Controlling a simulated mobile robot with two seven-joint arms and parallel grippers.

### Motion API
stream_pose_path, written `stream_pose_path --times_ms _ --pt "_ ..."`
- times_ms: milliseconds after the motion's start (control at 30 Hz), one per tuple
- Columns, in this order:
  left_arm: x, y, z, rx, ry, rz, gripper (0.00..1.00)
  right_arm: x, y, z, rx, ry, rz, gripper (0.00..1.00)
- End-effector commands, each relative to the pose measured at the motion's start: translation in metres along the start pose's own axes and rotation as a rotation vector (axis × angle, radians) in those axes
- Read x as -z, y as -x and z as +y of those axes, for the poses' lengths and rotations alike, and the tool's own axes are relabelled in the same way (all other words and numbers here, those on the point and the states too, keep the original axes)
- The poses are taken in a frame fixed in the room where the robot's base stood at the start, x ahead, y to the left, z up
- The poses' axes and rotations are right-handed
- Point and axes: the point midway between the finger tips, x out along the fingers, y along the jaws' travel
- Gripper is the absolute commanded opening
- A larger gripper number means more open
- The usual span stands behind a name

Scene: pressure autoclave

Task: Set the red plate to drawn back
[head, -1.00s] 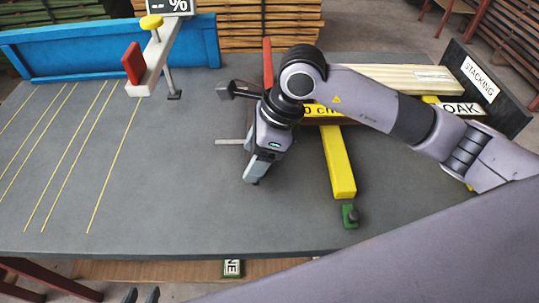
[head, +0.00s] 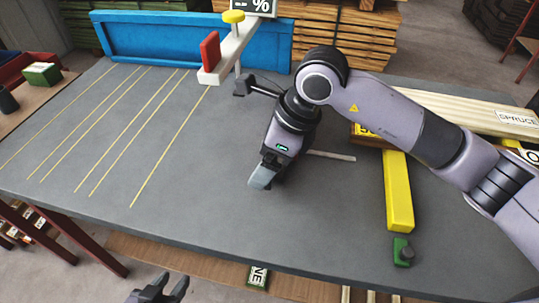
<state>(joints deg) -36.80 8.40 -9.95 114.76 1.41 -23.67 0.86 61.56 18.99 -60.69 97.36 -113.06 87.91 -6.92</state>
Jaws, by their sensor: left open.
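A red plate (head: 210,50) stands upright near the front end of a white beam (head: 228,56) at the back of the table, in the head view. The beam has a yellow knob (head: 234,16) on top. My right arm comes in from the right. Its gripper (head: 262,178) points down over the middle of the table, in front of and right of the plate, apart from it. Its fingers are bunched in the picture, so their gap cannot be told. My left gripper (head: 172,281) is open and empty at the bottom edge, in front of the table.
A blue fence (head: 190,37) runs along the back left, near a percent display (head: 262,6). A grey rod (head: 332,155), a yellow bar (head: 397,190) and a green block (head: 402,252) lie at the right. The table's left, with yellow lines (head: 105,125), is clear.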

Motion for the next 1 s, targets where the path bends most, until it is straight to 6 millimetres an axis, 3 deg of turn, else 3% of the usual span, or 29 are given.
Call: stream_pose_path --times_ms 267,500,700,1000 --pt "-0.002 -0.001 -0.001 0.003 -0.001 -0.004 0.4 0.001 0.009 -0.001 0.002 0.0 0.002 0.89" --pt "-0.004 -0.002 -0.001 0.002 -0.001 -0.004 0.4 0.0 0.048 -0.001 0.004 0.001 0.001 0.89" --pt "-0.004 -0.002 -0.001 0.002 0.0 -0.005 0.4 0.0 0.069 0.0 0.001 0.001 0.001 0.89" --pt "-0.002 -0.001 -0.001 0.001 0.0 0.0 0.4 0.0 0.072 0.0 0.0 0.001 0.002 0.89"
